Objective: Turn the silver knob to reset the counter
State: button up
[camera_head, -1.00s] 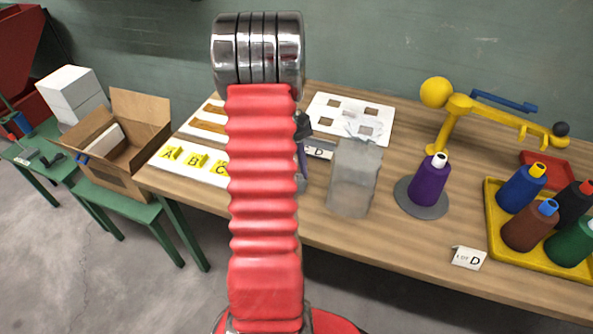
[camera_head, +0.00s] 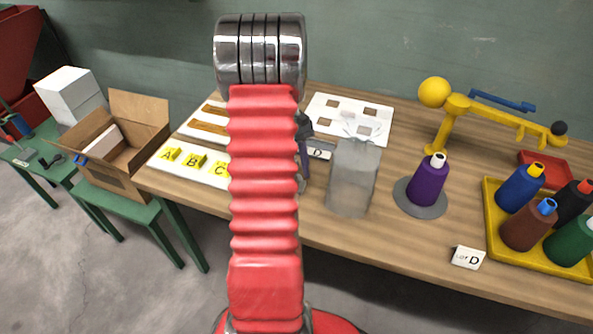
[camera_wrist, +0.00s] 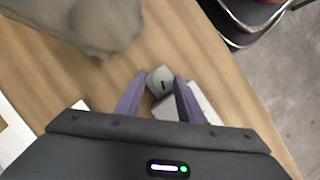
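In the wrist view a small grey knob (camera_wrist: 159,82) with a dark mark on its face lies between the fingertips of my gripper (camera_wrist: 159,78). The two purple-grey fingers stand apart, one on each side of it. Narrow gaps seem to show, but contact is hard to judge. A pale grey body (camera_wrist: 196,98), perhaps the counter, shows behind the right finger and is partly covered. In the head view my red arm hides the knob; a dark part of my gripper (camera_head: 303,150) shows beside it, near a small lettered plate (camera_head: 319,153).
A translucent grey bag (camera_head: 352,180) stands just right of my gripper. A purple bottle (camera_head: 428,182) on a grey disc, a yellow tray (camera_head: 497,243) of bottles and a yellow arm-like stand (camera_head: 442,132) are further right. A lettered white board (camera_head: 160,160) lies left.

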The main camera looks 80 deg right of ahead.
jog(key=shift+w+a, duration=0.15)
jog(key=shift+w, duration=0.05)
jog(key=n+g+h, duration=0.1)
jog(key=n, duration=0.2)
jog(key=shift+w+a+n, duration=0.1)
jog(key=shift+a+n, duration=0.05)
jog(key=shift+n, duration=0.25)
jog(key=n+h, duration=0.1)
jog(key=n, duration=0.2)
jog(key=n+h, duration=0.1)
jog(key=n, duration=0.1)
jog(key=shift+a+n+g, duration=0.1)
jog(key=shift+n+g, duration=0.3)
jog(key=w+r+m, duration=0.1)
jog(key=w+r, duration=0.2)
jog(key=r, duration=0.3)
jog(key=w+r+m, duration=0.1)
jog(key=w+r, duration=0.1)
jog(key=r, duration=0.4)
jog(key=shift+w+r+m, duration=0.3)
jog(key=shift+w+r, duration=0.1)
